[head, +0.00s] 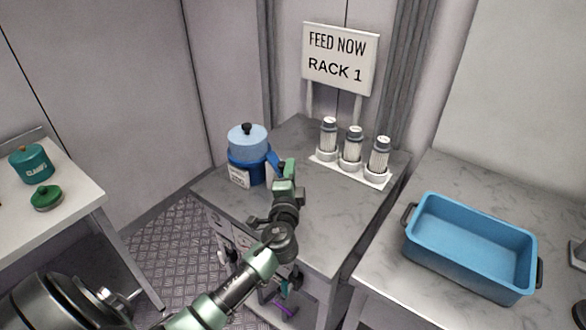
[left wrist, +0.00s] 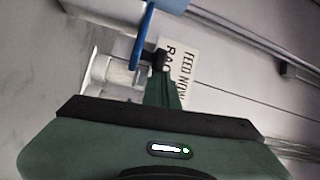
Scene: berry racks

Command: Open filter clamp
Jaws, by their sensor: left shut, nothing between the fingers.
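A blue filter housing (head: 246,166) with a light blue lid and dark knob stands at the left of the grey counter. A blue clamp lever (head: 273,162) is on its right side. In the left wrist view the blue lever (left wrist: 139,40) hangs from above and a dark knob is at its lower end. My left gripper (head: 286,169) is shut and empty, right beside the lever. Its green fingers (left wrist: 163,93) show in the left wrist view, close to the knob; I cannot tell whether they touch. My right gripper is not in view.
A white rack (head: 376,182) with 3 filter cartridges stands behind and right of my gripper, under a "FEED NOW RACK 1" sign (head: 340,58). A blue tub (head: 470,262) is on the right counter. A green pot (head: 31,164) is on the left table.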

